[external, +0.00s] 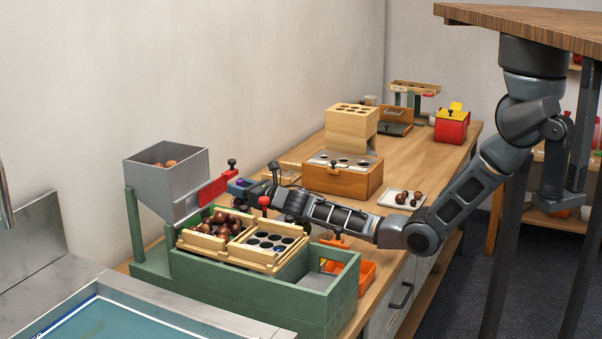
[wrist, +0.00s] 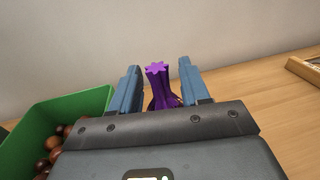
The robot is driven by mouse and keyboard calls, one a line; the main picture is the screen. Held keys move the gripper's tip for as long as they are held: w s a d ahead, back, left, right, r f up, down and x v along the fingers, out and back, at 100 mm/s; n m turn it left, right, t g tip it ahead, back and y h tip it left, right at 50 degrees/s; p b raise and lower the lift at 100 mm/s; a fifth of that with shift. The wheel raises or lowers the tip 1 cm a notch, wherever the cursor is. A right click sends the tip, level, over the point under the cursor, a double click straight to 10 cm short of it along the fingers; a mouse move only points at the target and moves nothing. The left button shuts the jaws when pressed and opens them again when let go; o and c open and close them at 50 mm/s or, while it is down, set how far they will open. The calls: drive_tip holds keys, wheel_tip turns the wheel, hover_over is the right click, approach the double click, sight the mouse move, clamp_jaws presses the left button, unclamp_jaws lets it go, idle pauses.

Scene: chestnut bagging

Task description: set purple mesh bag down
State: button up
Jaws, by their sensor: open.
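The purple mesh bag (wrist: 157,80) shows in the wrist view as a gathered purple neck with a star-shaped top. It stands upright on the wooden bench, between the two blue fingers of my gripper (wrist: 158,84). The fingers are apart, with a gap on each side of the neck. The lower part of the bag is hidden behind the gripper body. In the external view my gripper (external: 243,184) is behind the green machine near the wall, and a bit of purple shows at its tip.
A green bin of chestnuts (wrist: 80,103) is close on the left in the wrist view. The grey hopper (external: 167,180) and its red part (external: 213,190) stand beside my gripper in the external view. A wooden box (external: 342,180) is to the right.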

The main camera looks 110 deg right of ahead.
drive_tip(key=p+v, duration=0.5)
drive_tip(key=v, duration=0.7)
drive_tip(key=shift+p, duration=0.35)
drive_tip(key=shift+r, duration=0.1)
